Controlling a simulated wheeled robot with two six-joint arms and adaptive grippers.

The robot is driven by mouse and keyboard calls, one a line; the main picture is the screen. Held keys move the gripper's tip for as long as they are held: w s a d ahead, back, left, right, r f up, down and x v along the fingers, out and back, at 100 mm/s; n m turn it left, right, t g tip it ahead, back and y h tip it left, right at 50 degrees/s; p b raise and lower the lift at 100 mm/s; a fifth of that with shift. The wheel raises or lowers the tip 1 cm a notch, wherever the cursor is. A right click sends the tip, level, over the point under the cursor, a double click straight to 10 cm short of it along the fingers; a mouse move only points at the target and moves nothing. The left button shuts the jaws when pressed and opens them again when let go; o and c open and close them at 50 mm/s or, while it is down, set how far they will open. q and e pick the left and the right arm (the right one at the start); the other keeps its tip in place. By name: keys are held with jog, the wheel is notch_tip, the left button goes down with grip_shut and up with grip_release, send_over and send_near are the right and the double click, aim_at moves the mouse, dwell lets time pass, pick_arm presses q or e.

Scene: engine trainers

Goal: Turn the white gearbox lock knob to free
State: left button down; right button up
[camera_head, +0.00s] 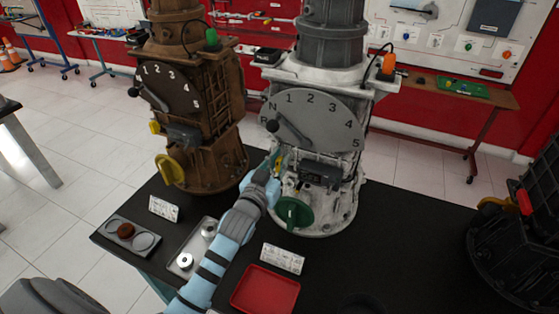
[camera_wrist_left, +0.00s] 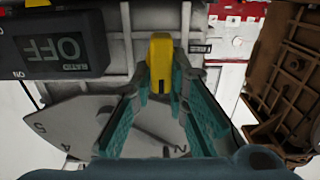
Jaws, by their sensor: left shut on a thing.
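The white gearbox (camera_head: 345,110) stands upright on the black bench, with a numbered dial (camera_head: 335,112) on its front. Its lock knob (camera_wrist_left: 159,50) is a small yellow handle. In the head view the knob is mostly hidden by my gripper. My left gripper (camera_head: 272,165) reaches up to the gearbox's left side. In the left wrist view my left gripper's teal fingers (camera_wrist_left: 162,85) are closed around the yellow knob, one on each side. A display reading OFF (camera_wrist_left: 50,48) appears upside down beside it. My right gripper is not in view.
The brown gearbox (camera_head: 190,100) stands close on the left. A green handle (camera_head: 293,212) sticks out low on the white gearbox. A red tray (camera_head: 265,289), a metal tray (camera_head: 184,262) and a sign card (camera_head: 282,258) lie in front. A dark machine (camera_head: 515,235) stands right.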

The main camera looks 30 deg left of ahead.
pick_arm(q)
jog(key=shift+a, duration=0.15)
jog(key=shift+n, duration=0.3)
jog(key=n, duration=0.4)
jog(key=shift+a+f, duration=0.1)
jog(key=shift+a, duration=0.2)
jog(key=shift+a+f+n+b, duration=0.15)
jog(key=shift+f+n+b, duration=0.15)
jog(key=shift+n, duration=1.95)
jog(key=shift+a+f+n+b, duration=0.15)
jog(key=shift+n+b, duration=0.3)
jog(key=shift+n, duration=1.75)
jog(key=shift+a+f+n+b, duration=0.15)
jog(key=shift+f+n+b, duration=0.15)
jog(key=shift+n, duration=1.95)
